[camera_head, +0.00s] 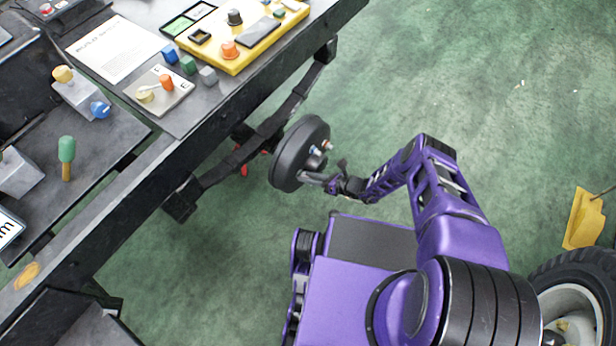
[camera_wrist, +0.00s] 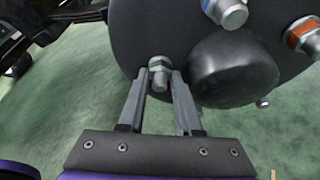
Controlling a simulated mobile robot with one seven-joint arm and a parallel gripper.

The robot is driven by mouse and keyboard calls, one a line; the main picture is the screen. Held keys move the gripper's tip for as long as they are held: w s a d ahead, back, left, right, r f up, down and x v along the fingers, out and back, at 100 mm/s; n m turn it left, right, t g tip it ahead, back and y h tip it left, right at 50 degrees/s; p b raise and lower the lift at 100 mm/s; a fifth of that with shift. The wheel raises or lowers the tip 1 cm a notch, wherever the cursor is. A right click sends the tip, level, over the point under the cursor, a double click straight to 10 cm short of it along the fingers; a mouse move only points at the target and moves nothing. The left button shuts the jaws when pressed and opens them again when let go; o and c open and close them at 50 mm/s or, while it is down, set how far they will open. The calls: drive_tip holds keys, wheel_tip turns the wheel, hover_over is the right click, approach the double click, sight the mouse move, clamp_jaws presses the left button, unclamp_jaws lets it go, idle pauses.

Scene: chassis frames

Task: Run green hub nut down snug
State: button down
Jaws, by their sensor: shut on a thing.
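The black round hub (camera_head: 293,155) is mounted on the axle under the vehicle frame, and its face fills the top of the wrist view (camera_wrist: 180,45). The green hub nut (camera_wrist: 159,64), a metal nut with a green band, sits on a stud at the hub's lower left, left of the black centre cap (camera_wrist: 235,70). My gripper (camera_wrist: 160,80) is shut on the green nut, one finger on each side. In the head view my gripper (camera_head: 313,178) reaches the hub's near face from the right; the green nut cannot be made out there.
A blue-banded nut (camera_wrist: 228,12) and an orange-banded nut (camera_wrist: 303,38) sit on other studs. A dark frame rail (camera_head: 265,130) runs behind the hub. A bench (camera_head: 190,115) with a yellow panel is at upper left. A loose wheel (camera_head: 575,300) and yellow object (camera_head: 583,218) are right. Green floor is clear between.

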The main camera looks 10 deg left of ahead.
idle(0.4)
drive_tip(key=c, duration=0.9)
unclamp_jaws()
drive_tip(key=shift+o, duration=0.2)
drive_tip(key=shift+d, duration=0.1)
drive_tip(key=p+v, duration=0.1)
drive_tip(key=v, duration=1.6)
drive_tip(key=shift+w+d+p, duration=0.2)
drive_tip(key=shift+d+p, duration=0.05)
drive_tip(key=shift+p, duration=0.15)
